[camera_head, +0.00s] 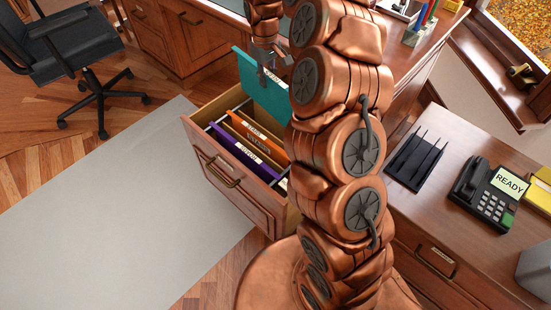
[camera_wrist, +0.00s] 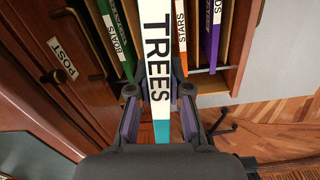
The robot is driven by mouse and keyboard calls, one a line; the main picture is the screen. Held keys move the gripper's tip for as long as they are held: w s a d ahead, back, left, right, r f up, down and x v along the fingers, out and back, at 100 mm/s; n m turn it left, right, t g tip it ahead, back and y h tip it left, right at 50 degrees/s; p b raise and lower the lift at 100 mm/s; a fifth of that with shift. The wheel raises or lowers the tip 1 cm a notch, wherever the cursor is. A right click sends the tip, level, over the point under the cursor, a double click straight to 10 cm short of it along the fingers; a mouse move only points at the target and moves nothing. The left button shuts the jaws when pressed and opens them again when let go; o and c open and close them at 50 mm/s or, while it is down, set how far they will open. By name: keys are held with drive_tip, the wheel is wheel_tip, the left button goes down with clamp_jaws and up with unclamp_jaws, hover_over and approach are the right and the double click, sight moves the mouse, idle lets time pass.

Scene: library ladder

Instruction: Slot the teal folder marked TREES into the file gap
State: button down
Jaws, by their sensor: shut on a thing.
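My gripper (camera_wrist: 160,103) is shut on the teal folder, with a finger on each side of its spine. The teal folder (camera_wrist: 161,132) carries a white label reading TREES. In the head view the teal folder (camera_head: 262,92) is at the far end of the open file drawer (camera_head: 230,190), mostly above its rim and slightly tilted. In the wrist view it lines up between a green folder (camera_wrist: 117,40) and an orange folder marked STARS (camera_wrist: 181,30). I cannot tell whether its lower edge is inside the file gap. My gripper (camera_head: 267,66) shows partly behind my arm.
A purple folder (camera_wrist: 213,35) stands beyond the orange one; both show in the drawer in the head view. A cabinet labelled POST (camera_wrist: 62,58) is at left. A desk phone (camera_head: 485,190) and black rack (camera_head: 416,160) are on the right counter. The pale rug (camera_head: 110,210) is clear.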

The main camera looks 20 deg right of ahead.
drive_tip(key=d+f+b, duration=0.1)
drive_tip(key=f+b, duration=0.3)
drive_tip(key=f, duration=0.8)
drive_tip(key=w+d+f+n+b, duration=0.1)
drive_tip(key=f+b, duration=0.3)
drive_tip(key=f, duration=0.8)
drive_tip(key=shift+w+d+b, duration=0.25)
drive_tip(key=shift+d+b, duration=0.15)
drive_tip(key=shift+d, duration=0.35)
drive_tip(key=shift+f, duration=0.4)
drive_tip(key=c, duration=1.1)
unclamp_jaws()
drive_tip(key=shift+r, duration=0.1)
